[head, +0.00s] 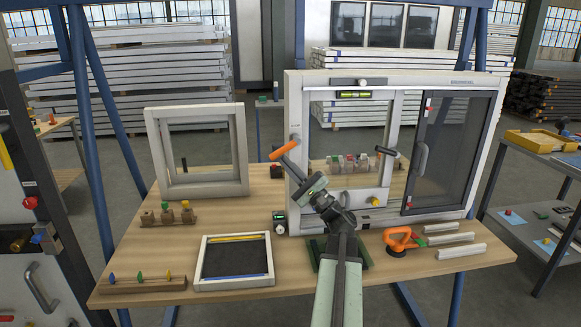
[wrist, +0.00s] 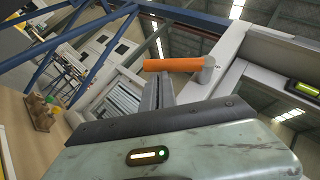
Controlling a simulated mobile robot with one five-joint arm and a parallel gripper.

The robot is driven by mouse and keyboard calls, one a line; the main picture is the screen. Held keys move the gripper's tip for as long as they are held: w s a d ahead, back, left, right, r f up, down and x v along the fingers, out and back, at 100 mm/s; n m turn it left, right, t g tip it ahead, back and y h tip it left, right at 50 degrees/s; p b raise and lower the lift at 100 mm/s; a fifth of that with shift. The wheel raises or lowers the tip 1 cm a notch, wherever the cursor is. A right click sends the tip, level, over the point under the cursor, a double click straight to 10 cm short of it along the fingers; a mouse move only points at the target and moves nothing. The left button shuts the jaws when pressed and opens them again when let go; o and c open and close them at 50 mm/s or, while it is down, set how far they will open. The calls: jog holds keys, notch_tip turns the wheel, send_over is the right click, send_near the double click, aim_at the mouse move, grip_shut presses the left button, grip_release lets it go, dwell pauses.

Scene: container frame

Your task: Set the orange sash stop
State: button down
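The orange sash stop (head: 284,149) is a short orange cylinder at the left upright of the large window frame (head: 295,110). It lies tilted, its right end higher. In the wrist view the orange cylinder (wrist: 173,65) lies across the view just past my fingertips, with a grey round piece at its right end by the frame. My gripper (head: 291,162) reaches up and left to the stop. Its fingers (wrist: 160,78) look shut together, with their tips at or very near the cylinder's lower edge. I cannot tell whether they touch it.
The workbench (head: 230,222) carries a small white frame (head: 241,150) at the left, a dark tray (head: 206,278) in front, and an orange suction lifter (head: 399,240) with white strips (head: 455,251) at the right. A dark sliding sash (head: 452,150) fills the large frame's right side.

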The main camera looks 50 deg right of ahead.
jog(key=shift+w+a+r+p, duration=0.3)
jog(key=shift+a+r+p, duration=0.1)
jog(key=shift+r, duration=0.05)
jog(key=shift+w+a+r, duration=0.1)
jog(key=shift+w+a, duration=0.05)
dwell(0.5)
jog(key=s+f+b, duration=0.6)
jog(key=f+b, duration=0.5)
jog(key=shift+s+f+b, duration=0.3)
jog(key=shift+f, duration=0.05)
